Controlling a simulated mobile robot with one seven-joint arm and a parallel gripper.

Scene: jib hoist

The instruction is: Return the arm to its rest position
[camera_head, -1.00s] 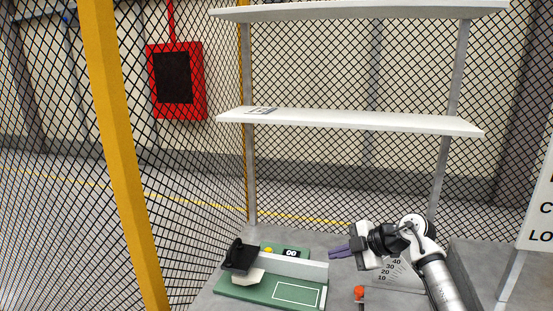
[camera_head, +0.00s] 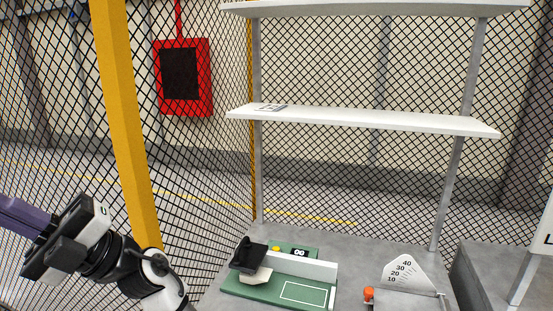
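My gripper (camera_head: 22,222) is at the lower left of the head view, raised in front of the wire mesh and left of the yellow post. Its purple fingers point left and run to the picture's edge. I cannot make out a gap between them or anything held. My white and black arm comes up from the bottom edge. The gripper is well apart from the bench and its fixtures.
A grey bench (camera_head: 350,255) holds a green fixture (camera_head: 262,288) with a black part and a dial plate (camera_head: 403,272) with an orange knob (camera_head: 369,295). White shelves (camera_head: 360,121) stand behind. A yellow post (camera_head: 128,130) and mesh fence are at left, beyond them a red box (camera_head: 183,75).

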